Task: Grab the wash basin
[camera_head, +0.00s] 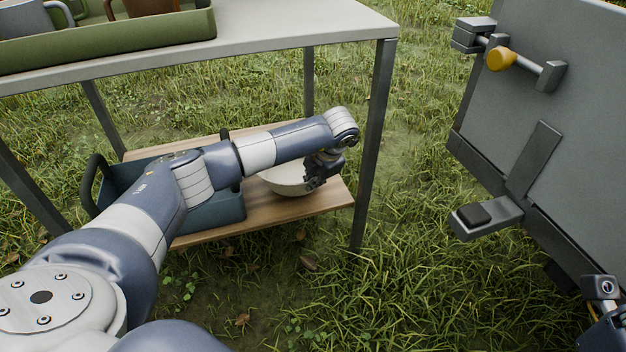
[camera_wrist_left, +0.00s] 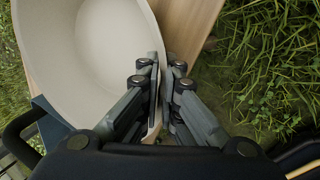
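The wash basin (camera_head: 284,180) is a cream-white bowl on the wooden lower shelf of a table, near the shelf's right end. Its pale inside and rim fill the upper left of the left wrist view (camera_wrist_left: 98,60). My left gripper (camera_head: 314,181) reaches down to the basin's right side. In the left wrist view my left gripper's fingers (camera_wrist_left: 163,85) stand close together on both sides of the basin wall, with the rim between them. The arm hides part of the basin in the head view. My right gripper's fingers are not visible.
A dark blue crate (camera_head: 225,209) with black handles stands left of the basin on the wooden shelf (camera_head: 272,213). The grey tabletop (camera_head: 265,25) above carries a green tray (camera_head: 130,38). A metal table leg (camera_head: 374,140) stands right of the basin. Grass lies beyond.

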